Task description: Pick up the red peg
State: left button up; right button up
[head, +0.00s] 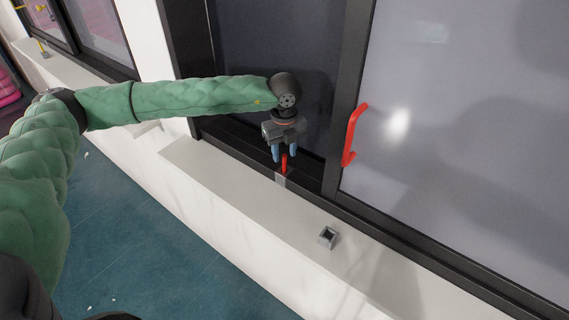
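The red peg (284,164) stands upright in a small grey holder (281,181) on the window sill, close to the dark window frame. My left gripper (280,154) points down from above, with its blue fingertips at the peg's upper part. The fingers look to be on either side of the peg or just in front of it; whether they touch it is too small to tell. My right gripper is not in view.
A second grey square holder (327,237), with a dark opening, sits on the white sill (225,180) to the right. A red handle (353,135) sticks out from the sliding window. The sill between the holders is clear.

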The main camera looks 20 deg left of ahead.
aim_at(285, 168)
pick_arm(q)
jog(key=shift+f+p, duration=0.65)
jog(key=shift+f, duration=0.65)
grip_shut()
jog(key=shift+r, duration=0.1)
